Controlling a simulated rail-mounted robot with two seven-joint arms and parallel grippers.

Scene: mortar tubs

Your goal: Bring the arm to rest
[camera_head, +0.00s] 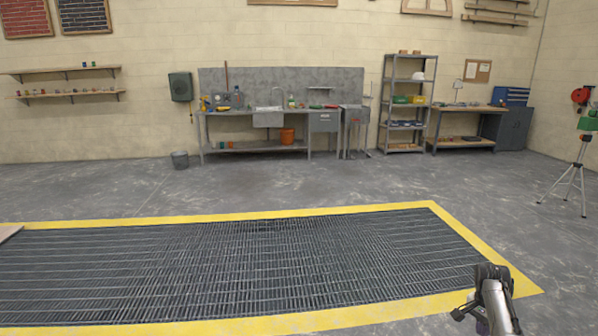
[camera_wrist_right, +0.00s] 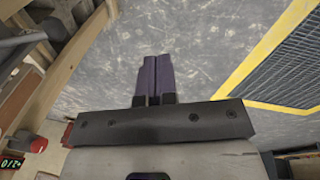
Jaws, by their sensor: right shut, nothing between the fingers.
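My right arm shows at the lower right of the head view, with its end over the yellow border of the floor grating. My right gripper (camera_wrist_right: 155,75) is in the right wrist view, its two dark fingers together with nothing between them. It points over bare grey floor, and the fingers touch no object. My left gripper is in neither view.
The floor grating (camera_head: 240,265) with its yellow border fills the near floor. Wooden framing (camera_wrist_right: 75,65) is close on the left in the wrist view.

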